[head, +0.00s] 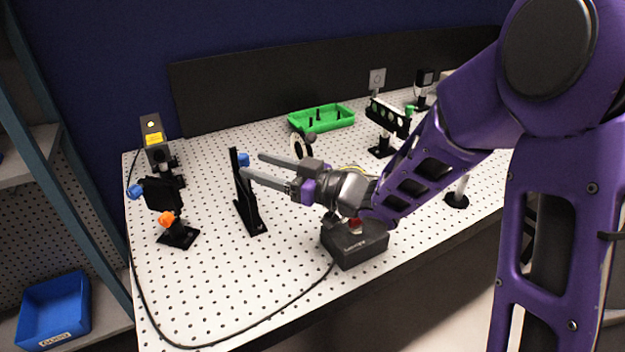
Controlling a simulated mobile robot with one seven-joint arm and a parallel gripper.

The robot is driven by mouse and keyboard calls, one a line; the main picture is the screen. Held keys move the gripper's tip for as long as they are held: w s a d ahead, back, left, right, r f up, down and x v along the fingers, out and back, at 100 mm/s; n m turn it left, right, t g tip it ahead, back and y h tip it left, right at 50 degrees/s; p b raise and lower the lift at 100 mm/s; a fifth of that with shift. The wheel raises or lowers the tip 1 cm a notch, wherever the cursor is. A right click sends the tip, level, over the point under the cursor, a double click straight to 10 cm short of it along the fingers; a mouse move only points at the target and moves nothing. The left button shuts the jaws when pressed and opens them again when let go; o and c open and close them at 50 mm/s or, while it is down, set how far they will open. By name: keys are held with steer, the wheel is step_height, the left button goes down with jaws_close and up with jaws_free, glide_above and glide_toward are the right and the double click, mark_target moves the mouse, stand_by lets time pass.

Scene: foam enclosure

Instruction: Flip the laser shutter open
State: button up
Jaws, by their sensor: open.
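A grey laser box (152,134) with a yellow label stands at the far left of the white perforated table. In front of it is a black mount (162,194) with a blue knob and an orange knob. Right of that stands an upright black plate (237,180) on a slotted foot, with a blue knob (243,160) near its top. I cannot tell which of these two is the laser shutter, nor its state. My gripper (254,165) is open and points left, its fingertips close to the upright plate and its blue knob. Contact cannot be told.
A dark control box (356,245) with a red button sits below my wrist, its cable (250,337) running along the front edge. A green tray (321,118) and a black multi-hole holder (389,116) stand behind. A blue bin (54,312) is on the left shelf.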

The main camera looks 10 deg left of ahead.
steer(key=v, duration=1.3)
